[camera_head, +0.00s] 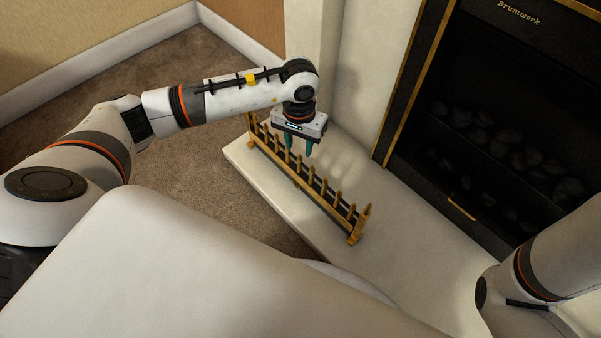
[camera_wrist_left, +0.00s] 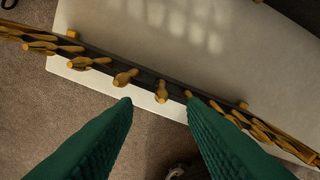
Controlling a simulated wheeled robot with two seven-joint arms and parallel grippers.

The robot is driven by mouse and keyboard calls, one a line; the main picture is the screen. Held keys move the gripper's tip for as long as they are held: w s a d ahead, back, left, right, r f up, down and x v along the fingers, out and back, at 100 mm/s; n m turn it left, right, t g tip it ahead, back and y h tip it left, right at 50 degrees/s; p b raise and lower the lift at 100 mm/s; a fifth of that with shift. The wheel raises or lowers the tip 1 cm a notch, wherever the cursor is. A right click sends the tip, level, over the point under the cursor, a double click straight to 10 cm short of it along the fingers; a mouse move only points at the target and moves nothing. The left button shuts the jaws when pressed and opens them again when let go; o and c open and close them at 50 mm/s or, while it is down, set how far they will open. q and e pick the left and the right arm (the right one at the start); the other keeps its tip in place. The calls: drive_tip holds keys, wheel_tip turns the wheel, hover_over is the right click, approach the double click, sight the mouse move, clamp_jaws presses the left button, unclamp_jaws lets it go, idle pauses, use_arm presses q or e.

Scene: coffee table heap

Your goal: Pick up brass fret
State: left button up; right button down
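The brass fret (camera_head: 323,204) is a long, low gold rail with a row of upright posts and a dark strip. It stands upright along the edge of the pale hearth (camera_head: 395,252). My left gripper (camera_head: 299,150) is over the fret, nearer its far end, pointing down. Its two green fingers are apart with nothing held. In the left wrist view the fret (camera_wrist_left: 125,77) crosses the picture from upper left to lower right, close by the open fingertips (camera_wrist_left: 158,100). I cannot tell the exact height gap. My right arm shows at the lower right, but its gripper is out of view.
A dark fireplace (camera_head: 500,130) with a gold-edged frame and coals stands behind the hearth at the right. Brown carpet (camera_head: 190,215) lies in front of the hearth. The hearth surface between the fret and the fireplace is clear.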

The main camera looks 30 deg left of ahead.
sight(300, 155)
use_arm(q)
drive_tip(key=shift+d+f+b, duration=0.1)
drive_tip(key=shift+f+b, duration=2.5)
drive_tip(key=shift+f, duration=0.75)
drive_tip(key=shift+r, duration=0.1)
clamp_jaws()
drive_tip(key=shift+r, duration=0.15)
